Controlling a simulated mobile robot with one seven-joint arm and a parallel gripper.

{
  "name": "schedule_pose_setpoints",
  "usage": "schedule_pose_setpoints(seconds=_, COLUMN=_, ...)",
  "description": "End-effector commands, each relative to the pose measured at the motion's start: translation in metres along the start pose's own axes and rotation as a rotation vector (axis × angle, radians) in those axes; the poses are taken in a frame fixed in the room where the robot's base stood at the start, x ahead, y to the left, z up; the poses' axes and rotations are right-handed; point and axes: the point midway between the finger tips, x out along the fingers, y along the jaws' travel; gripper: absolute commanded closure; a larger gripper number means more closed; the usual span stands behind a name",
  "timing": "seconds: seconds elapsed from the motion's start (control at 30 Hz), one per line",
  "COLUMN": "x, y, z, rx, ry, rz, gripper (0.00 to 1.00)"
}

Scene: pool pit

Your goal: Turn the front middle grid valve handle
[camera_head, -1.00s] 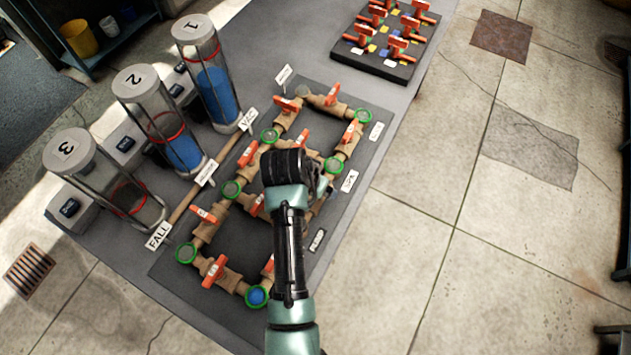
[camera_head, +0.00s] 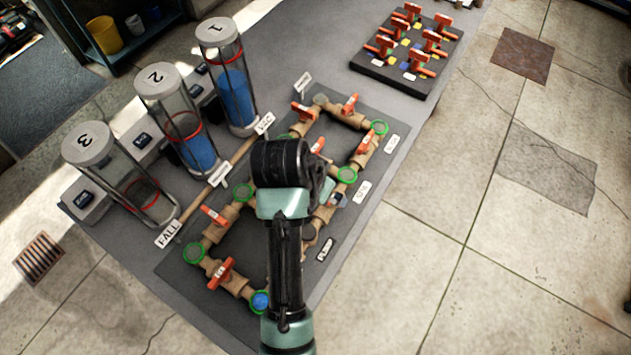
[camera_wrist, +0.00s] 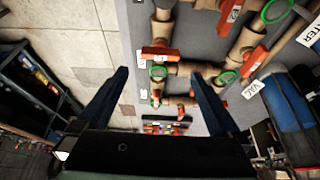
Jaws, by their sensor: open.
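The pipe grid (camera_head: 238,206) with orange valve handles lies on a dark board on the grey table. In the head view, handles show at the far side, such as one orange handle (camera_head: 366,142), and at the near side, such as another orange handle (camera_head: 220,274). My arm covers the middle of the grid, so I cannot tell which handle is the front middle one. My gripper (camera_wrist: 158,73) is open and empty in the wrist view, fingers pointing at the grid. An orange handle (camera_wrist: 160,53) appears between and beyond the fingertips; no contact is visible.
Three clear cylinders, including cylinder 2 (camera_head: 180,115), stand along the left of the grid. A black rack (camera_head: 392,72) of spare orange handles sits at the table's far end. Small label plates line the grid's right edge. Open tiled floor (camera_head: 490,230) lies to the right.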

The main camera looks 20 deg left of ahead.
Motion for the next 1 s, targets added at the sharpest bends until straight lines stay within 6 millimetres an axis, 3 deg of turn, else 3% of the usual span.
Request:
schedule_pose_setpoints(seconds=0.1, x=-0.024, y=-0.001, z=-0.001, rx=-0.001, ry=0.005, rz=-0.003, gripper=0.00)
schedule_pose_setpoints(seconds=0.3, x=-0.045, y=-0.001, z=-0.001, rx=0.000, ry=0.002, rz=-0.001, gripper=0.00)
schedule_pose_setpoints(seconds=1.0, x=-0.050, y=-0.001, z=-0.006, rx=0.001, ry=0.017, rz=-0.010, gripper=0.00)
